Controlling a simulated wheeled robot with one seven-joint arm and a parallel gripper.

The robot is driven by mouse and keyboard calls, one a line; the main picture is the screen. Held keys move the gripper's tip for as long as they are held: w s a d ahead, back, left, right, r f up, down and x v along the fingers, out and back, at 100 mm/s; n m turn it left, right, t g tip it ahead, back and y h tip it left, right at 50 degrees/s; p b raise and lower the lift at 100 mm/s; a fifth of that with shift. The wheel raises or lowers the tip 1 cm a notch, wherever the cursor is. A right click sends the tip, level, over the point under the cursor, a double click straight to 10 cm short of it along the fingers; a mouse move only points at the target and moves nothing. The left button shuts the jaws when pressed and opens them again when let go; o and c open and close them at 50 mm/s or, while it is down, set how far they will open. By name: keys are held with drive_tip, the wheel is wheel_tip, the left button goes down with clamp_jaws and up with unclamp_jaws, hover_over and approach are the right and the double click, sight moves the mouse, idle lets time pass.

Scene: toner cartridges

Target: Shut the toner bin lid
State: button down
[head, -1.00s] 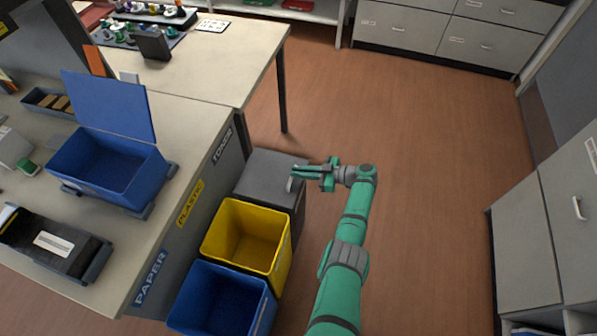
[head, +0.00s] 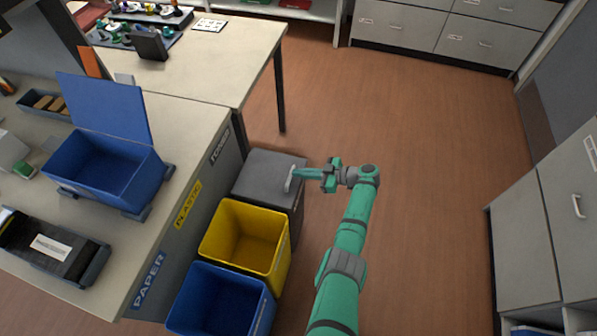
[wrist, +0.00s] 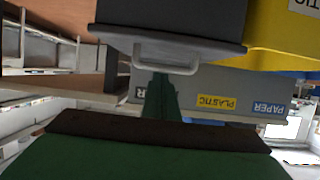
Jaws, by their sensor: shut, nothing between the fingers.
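The toner bin is the grey bin at the back of the row of bins, beside the TONER label. Its grey lid (head: 268,168) lies flat over the top, and I see no gap under it. A pale handle (head: 289,180) is on the lid's edge; it also shows in the wrist view (wrist: 166,66), where the bin (wrist: 180,18) appears upside down. My gripper (head: 296,174) is shut and empty, with its fingertips at the handle. I cannot tell whether they touch it. The fingers also show in the wrist view (wrist: 160,98).
An open yellow bin (head: 238,272) and an open blue bin (head: 200,322) stand nearer in the same row. The counter (head: 190,115) borders them on the left, with an open blue box (head: 110,185) on it. Wooden floor (head: 430,140) is clear to the right.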

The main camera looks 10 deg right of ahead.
drive_tip(key=r, duration=0.3)
drive_tip(key=shift+w+a+r, duration=0.1)
drive_tip(key=shift+w+r, duration=0.15)
drive_tip(key=s+d+f, duration=0.3)
drive_tip(key=d+f, duration=0.2)
drive_tip(key=d, duration=0.2)
drive_tip(key=shift+s+d, duration=0.35)
drive_tip(key=shift+s, duration=0.05)
